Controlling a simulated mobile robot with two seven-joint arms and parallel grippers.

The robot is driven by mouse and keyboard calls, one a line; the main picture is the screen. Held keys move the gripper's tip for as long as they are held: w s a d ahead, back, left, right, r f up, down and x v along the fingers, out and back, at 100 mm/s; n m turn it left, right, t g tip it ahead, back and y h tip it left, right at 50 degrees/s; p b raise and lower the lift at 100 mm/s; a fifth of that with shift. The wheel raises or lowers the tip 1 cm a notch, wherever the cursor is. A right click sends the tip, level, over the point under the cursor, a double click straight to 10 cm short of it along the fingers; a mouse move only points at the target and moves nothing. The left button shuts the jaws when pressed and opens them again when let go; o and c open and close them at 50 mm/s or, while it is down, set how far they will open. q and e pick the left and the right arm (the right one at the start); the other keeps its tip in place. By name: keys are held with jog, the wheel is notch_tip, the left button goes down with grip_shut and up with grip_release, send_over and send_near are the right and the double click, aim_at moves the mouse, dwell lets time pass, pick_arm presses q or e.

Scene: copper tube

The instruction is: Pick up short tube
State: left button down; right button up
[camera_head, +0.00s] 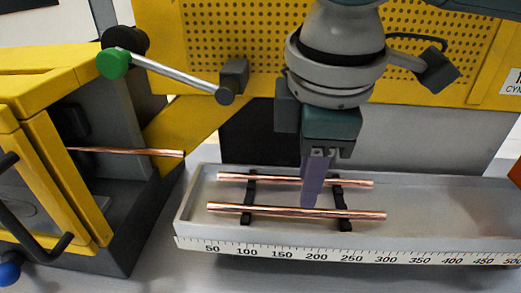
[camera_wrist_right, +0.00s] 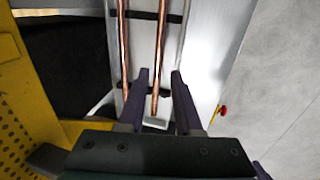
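Two copper tubes lie side by side across two black supports in a grey tray. The front tube (camera_head: 270,210) looks a little longer than the back tube (camera_head: 240,177); I cannot tell surely which is the short one. My right gripper (camera_head: 309,204) points down, its fingertips just above the front tube. In the right wrist view its fingers (camera_wrist_right: 160,72) are apart, with the front tube (camera_wrist_right: 163,30) showing in the gap and the back tube (camera_wrist_right: 123,45) to the left. Nothing is gripped. My left gripper is not in view.
The tray (camera_head: 440,232) has a ruler along its front edge and is bare on the right. A third copper rod (camera_head: 130,151) sticks out of the yellow machine (camera_head: 45,75) at left.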

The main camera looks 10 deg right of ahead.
aim_at(299, 210)
jog(key=x, duration=0.6)
jog(key=shift+w+a+f+p, duration=0.15)
jog(key=shift+w+f+p, duration=0.1)
jog(key=shift+p, duration=0.15)
grip_shut()
